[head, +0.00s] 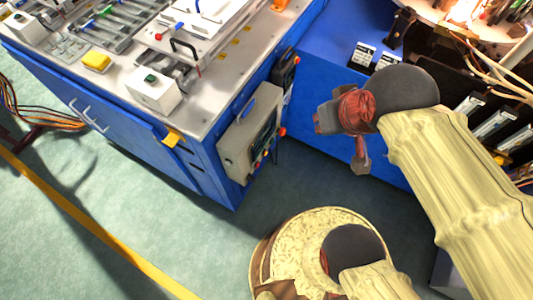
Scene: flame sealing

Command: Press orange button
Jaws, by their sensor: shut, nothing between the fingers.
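A grey control box (237,150) hangs on the end of the blue bench, facing right. A row of small coloured buttons (264,154) runs along its panel; some look yellow, red or orange, too small to tell apart surely. A red-orange knob (283,131) sticks out at its right edge.
The bench top (215,62) carries a white box with a green button (151,90) and a yellow block (96,61). A machine with a bright glow (466,12) and wires stands at the upper right.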

